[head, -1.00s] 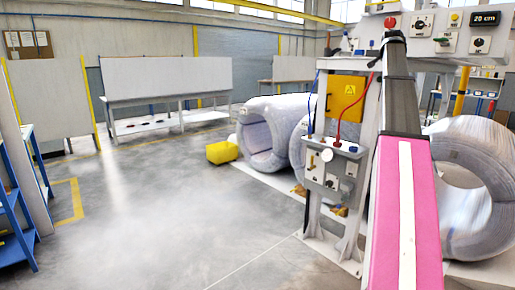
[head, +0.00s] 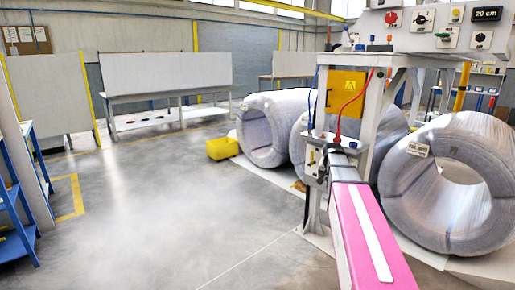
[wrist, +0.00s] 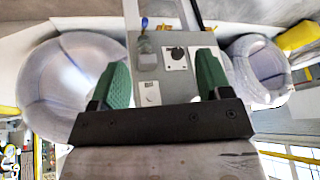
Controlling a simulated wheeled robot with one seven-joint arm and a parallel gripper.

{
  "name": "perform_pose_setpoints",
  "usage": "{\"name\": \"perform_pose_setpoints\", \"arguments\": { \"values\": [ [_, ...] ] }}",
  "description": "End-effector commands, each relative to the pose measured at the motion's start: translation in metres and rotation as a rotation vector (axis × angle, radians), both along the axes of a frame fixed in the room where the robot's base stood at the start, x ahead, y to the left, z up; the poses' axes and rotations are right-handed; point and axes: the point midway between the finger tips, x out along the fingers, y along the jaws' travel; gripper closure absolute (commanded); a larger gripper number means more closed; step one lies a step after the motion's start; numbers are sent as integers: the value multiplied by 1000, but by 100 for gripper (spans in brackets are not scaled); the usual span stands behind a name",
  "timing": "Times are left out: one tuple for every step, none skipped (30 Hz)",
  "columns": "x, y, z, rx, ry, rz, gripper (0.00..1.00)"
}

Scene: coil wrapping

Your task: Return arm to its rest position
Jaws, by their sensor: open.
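My gripper (wrist: 160,85) shows in the wrist view with its two green finger pads wide apart and nothing between them. Beyond the gap is a grey control box (wrist: 178,58) with a dark knob and switches. In the head view my pink arm link reaches up from the bottom right to this control box (head: 350,150) on the machine post. The arm's end hides part of the box, and the gripper's fingers cannot be made out there. I cannot tell the distance between fingers and box.
Wrapped coils stand behind the post (head: 262,130) and at the right (head: 440,190). An upper panel (head: 430,25) has buttons and a "20 cm" display. A yellow block (head: 222,148) lies by the coils. A blue shelf (head: 15,200) is at the left. The floor between is clear.

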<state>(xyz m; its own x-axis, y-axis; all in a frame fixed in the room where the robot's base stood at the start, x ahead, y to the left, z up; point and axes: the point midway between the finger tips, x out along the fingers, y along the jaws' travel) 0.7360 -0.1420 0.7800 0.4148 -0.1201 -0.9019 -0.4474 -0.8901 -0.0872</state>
Motion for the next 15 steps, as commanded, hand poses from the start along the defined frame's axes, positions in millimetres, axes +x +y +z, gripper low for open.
{"name": "perform_pose_setpoints", "arguments": {
  "values": [
    [-23,16,-24,2,37,33,29],
    [-33,23,-35,0,57,55,29],
    [-46,33,-50,1,85,82,29],
    [-56,40,-61,0,104,103,29],
    [-67,47,-72,1,124,122,29],
    [-81,57,-86,0,150,151,29],
    [-92,63,-95,0,170,171,29],
    [-103,70,-105,0,189,192,29],
    [-118,78,-118,1,215,219,29],
    [-129,85,-127,2,236,241,29],
    [-141,91,-135,3,254,261,29],
    [-157,99,-147,5,279,289,29],
    [-168,104,-154,5,298,310,29],
    [-179,110,-162,7,316,330,29],
    [-194,116,-170,8,339,356,29]
  ]
}}
